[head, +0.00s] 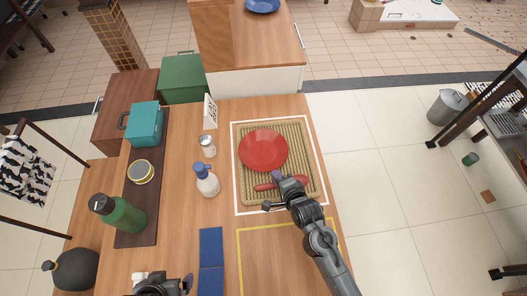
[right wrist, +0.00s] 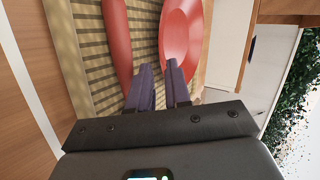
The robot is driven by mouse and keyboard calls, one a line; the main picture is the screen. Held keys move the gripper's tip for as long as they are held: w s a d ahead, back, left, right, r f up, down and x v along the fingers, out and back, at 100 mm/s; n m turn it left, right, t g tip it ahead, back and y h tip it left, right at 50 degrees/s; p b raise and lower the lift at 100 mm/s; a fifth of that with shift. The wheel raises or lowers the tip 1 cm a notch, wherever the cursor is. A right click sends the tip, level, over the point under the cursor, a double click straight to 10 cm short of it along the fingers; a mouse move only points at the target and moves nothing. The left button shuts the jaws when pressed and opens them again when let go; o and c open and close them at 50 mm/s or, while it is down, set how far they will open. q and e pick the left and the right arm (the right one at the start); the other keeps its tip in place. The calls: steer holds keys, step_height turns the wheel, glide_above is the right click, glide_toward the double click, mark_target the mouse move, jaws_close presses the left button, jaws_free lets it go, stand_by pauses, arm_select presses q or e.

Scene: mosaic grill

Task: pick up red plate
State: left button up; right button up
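The red plate (head: 263,149) lies on a woven mat (head: 308,184) in the head view, and it also shows at the upper right of the right wrist view (right wrist: 180,30). A long red utensil-like thing (right wrist: 117,40) lies on the mat beside the plate, in front of it in the head view. My right gripper (head: 277,180) is low over the front of the mat, close to the plate's near edge. My left gripper (head: 160,285) shows only partly at the bottom edge.
A green bottle (head: 122,214), a tin (head: 141,172) and a teal box (head: 145,124) are farther left. A blue cloth (head: 211,250) lies in front.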

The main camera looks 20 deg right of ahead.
mark_target(270, 170)
steer(key=shift+b+x, duration=0.45)
steer(key=shift+x, duration=1.8)
steer(key=shift+a+r, duration=0.1)
steer(key=shift+r, duration=0.05)
steer(key=shift+c, duration=0.3)
jaws_close()
